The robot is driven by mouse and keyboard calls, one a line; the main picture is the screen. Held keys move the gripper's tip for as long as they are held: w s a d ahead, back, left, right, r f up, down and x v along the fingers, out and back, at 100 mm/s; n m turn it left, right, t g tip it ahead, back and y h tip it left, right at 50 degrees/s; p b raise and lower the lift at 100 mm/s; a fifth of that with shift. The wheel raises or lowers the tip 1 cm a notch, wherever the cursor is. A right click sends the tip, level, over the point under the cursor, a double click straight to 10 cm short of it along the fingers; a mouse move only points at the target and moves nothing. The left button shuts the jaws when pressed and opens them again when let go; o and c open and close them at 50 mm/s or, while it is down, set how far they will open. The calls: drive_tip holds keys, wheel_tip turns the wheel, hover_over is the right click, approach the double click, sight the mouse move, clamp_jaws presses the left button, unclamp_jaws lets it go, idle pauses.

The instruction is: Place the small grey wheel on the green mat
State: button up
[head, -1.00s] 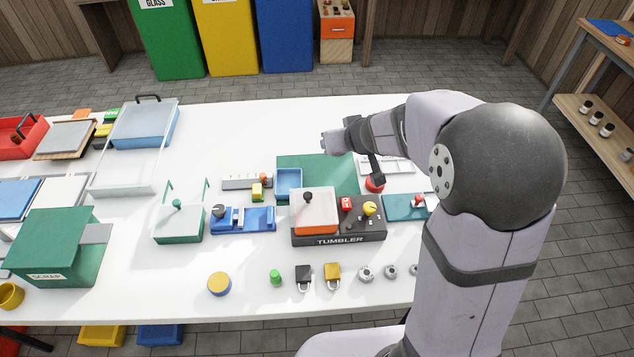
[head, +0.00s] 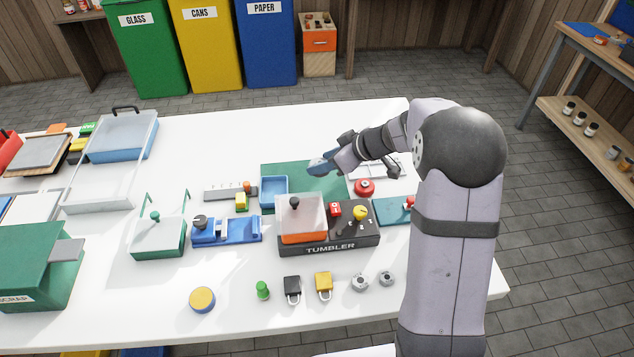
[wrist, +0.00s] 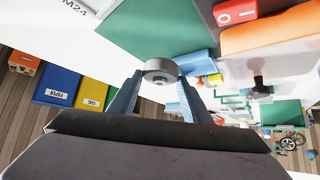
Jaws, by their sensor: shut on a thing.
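My gripper (wrist: 157,95) is shut on the small grey wheel (wrist: 160,66), held between the two blue fingertips in the wrist view. In the head view my gripper (head: 317,166) is over the back part of the green mat (head: 306,177). The wheel cannot be made out clearly there, and its height above the mat is hard to tell. The mat lies flat behind the tumbler machine, and my gripper hides part of it.
A blue open tray (head: 274,190) stands at the mat's left end. Other grey round parts (head: 360,283) lie near the front edge.

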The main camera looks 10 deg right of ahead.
drive_tip(key=shift+f+p, duration=0.3)
drive_tip(key=shift+f, duration=3.55)
drive_tip(key=shift+f+b, duration=0.2)
drive_tip(key=shift+b, duration=0.2)
drive_tip(key=o, duration=1.1)
drive_tip(key=shift+r+p, duration=0.15)
drive_tip(key=shift+p, duration=0.15)
